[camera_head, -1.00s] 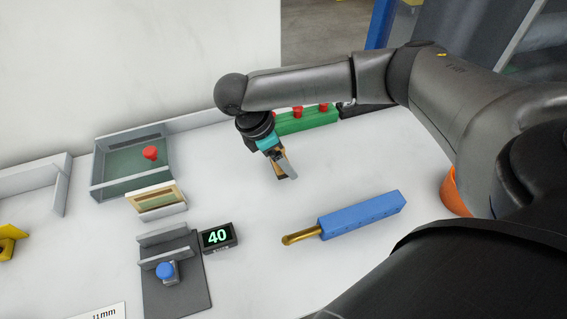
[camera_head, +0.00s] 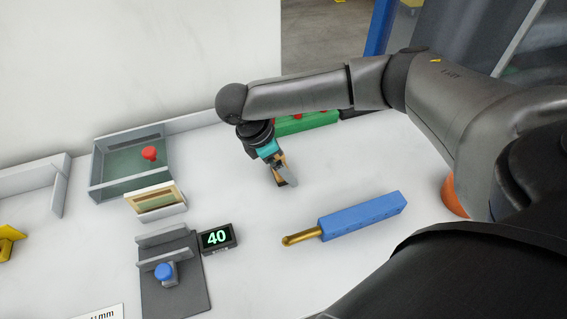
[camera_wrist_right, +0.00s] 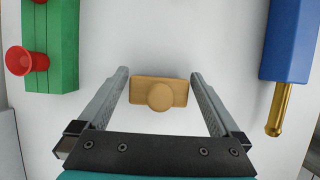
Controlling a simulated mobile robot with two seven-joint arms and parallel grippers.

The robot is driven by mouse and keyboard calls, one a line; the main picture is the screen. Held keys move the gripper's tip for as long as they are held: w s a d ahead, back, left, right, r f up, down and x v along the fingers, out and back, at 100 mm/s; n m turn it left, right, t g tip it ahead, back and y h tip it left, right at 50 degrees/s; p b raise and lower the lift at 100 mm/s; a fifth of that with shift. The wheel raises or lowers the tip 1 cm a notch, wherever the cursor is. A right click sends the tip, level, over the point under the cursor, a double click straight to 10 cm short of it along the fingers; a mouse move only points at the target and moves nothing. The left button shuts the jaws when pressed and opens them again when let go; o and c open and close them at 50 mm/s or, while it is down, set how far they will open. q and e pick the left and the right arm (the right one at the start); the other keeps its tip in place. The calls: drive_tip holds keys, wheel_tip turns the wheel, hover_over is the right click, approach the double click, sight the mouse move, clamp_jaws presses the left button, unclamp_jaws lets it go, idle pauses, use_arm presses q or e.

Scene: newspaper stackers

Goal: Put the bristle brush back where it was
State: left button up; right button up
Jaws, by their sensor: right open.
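A tan wooden block with a round knob on top, which looks like the bristle brush (camera_wrist_right: 160,95), sits on the white table in the right wrist view. Its bristles are hidden from above. My right gripper (camera_wrist_right: 160,76) is open, with one finger on each side of the block and a narrow gap showing on both sides. In the head view the right gripper (camera_head: 286,178) is low over the middle of the table and largely hides the block. My left gripper is not in view.
A blue block with a brass rod (camera_head: 362,216) lies to the right. A green block with red knobs (camera_head: 306,123) is behind the gripper. A tray with a red knob (camera_head: 131,172), a wood-framed piece (camera_head: 157,200) and a display reading 40 (camera_head: 218,238) are left. The front middle is clear.

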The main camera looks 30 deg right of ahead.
drive_tip(key=p+v, duration=0.2)
drive_tip(key=v, duration=0.9)
drive_tip(key=shift+a+r, duration=0.2)
drive_tip(key=shift+r, duration=0.15)
